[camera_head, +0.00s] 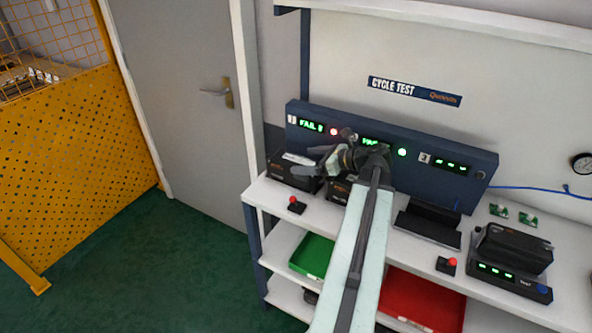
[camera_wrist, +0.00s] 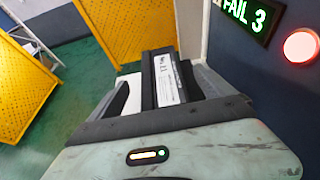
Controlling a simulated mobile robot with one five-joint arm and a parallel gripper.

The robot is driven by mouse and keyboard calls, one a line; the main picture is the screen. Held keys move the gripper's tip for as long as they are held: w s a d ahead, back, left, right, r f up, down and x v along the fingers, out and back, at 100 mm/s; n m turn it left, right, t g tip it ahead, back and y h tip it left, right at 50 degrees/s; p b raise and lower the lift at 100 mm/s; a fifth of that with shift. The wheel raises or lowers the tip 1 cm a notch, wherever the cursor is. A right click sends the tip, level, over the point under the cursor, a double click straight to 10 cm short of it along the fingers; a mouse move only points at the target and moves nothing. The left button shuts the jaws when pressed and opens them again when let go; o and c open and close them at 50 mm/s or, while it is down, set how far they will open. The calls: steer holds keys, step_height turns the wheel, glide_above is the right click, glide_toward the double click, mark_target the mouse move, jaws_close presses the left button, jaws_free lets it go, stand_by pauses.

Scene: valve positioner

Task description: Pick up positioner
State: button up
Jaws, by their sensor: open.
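A black positioner (camera_head: 292,174) with a white label sits at station 1 on the left end of the white bench. In the wrist view the labelled black positioner (camera_wrist: 166,82) shows between the two fingers of my gripper (camera_wrist: 168,88). My gripper (camera_head: 312,161) is open, at the right side of this positioner in the head view. Whether a finger touches it, I cannot tell. A second dark positioner (camera_head: 339,191) at station 2 is partly hidden by my arm. Another black positioner (camera_head: 513,249) rests on a lit tester at the right.
A dark blue panel (camera_head: 470,166) stands behind the stations; display 1 (camera_head: 311,125) reads FAIL 3 beside a red light (camera_wrist: 301,46). Station 3's dock (camera_head: 430,222) is empty. Red-topped buttons (camera_head: 296,205) stand at the front. Green (camera_head: 313,255) and red (camera_head: 424,300) trays lie below.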

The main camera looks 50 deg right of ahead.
mark_target(296, 160)
steer(key=b+x, duration=0.1)
steer(key=x, duration=0.3)
steer(key=shift+w+d+f, duration=0.1)
jaws_close()
steer(key=shift+r, duration=0.2)
step_height(296, 160, up, 10)
steer(key=p, duration=1)
